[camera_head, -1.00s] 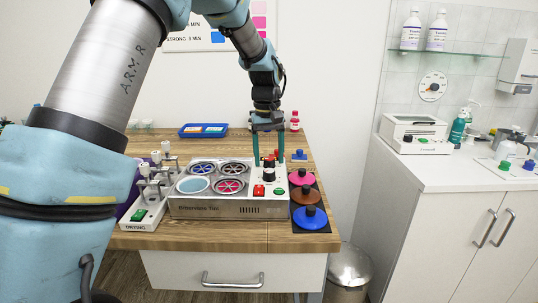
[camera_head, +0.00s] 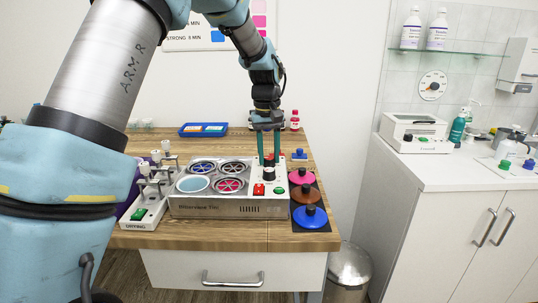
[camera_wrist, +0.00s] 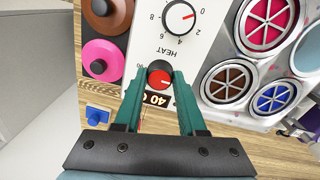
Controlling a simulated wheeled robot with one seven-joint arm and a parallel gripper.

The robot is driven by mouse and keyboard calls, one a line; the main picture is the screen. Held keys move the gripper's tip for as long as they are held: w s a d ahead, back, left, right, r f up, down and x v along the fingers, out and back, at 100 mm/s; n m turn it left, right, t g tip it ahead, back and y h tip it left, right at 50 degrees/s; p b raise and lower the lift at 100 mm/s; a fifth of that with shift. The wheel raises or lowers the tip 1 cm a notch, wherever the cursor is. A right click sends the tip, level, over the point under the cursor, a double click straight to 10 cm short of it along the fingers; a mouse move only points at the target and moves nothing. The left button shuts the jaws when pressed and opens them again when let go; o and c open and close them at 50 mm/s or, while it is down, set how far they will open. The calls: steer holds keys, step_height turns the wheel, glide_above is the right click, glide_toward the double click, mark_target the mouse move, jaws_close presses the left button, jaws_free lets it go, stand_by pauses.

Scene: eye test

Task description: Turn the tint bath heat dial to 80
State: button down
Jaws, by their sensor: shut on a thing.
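My gripper (camera_head: 269,157) is over the tint bath unit (camera_head: 225,208), fingers pointing down. In the wrist view its teal fingers (camera_wrist: 158,80) are shut on a black dial with a red face or pointer (camera_wrist: 159,76). A dark window beside this dial shows "40", partly hidden by a finger. A second black dial with a red pointer (camera_wrist: 179,15) stands apart, ringed by 0, 2, 4, 6 and 8; its pointer is near 0. The word HEAT (camera_wrist: 151,51) is printed between the dials. The held dial's own scale is mostly hidden.
Red (camera_head: 259,190) and green (camera_head: 280,191) buttons lie in front of the dials. Several round wells (camera_head: 202,168) are to the left. Pink (camera_head: 302,177), brown and blue (camera_head: 310,217) knobbed lids stand close on the right. A small blue knobbed piece (camera_head: 299,155) is behind.

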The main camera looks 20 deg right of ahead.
steer(key=shift+m, duration=0.3)
steer(key=m+p, duration=0.2)
steer(key=m, duration=0.3)
steer(key=shift+r+m, duration=0.1)
steer(key=shift+m, duration=0.2)
steer(key=m+p, duration=0.2)
steer(key=m, duration=0.4)
steer(key=m+p, duration=0.2)
steer(key=m, duration=0.4)
steer(key=shift+d+m, duration=0.1)
steer(key=shift+m, duration=0.3)
steer(key=m+p, duration=0.2)
steer(key=m, duration=0.2)
steer(key=shift+m+y, duration=0.3)
steer(key=shift+m, duration=0.4)
steer(key=shift+c, duration=2.4)
jaws_free()
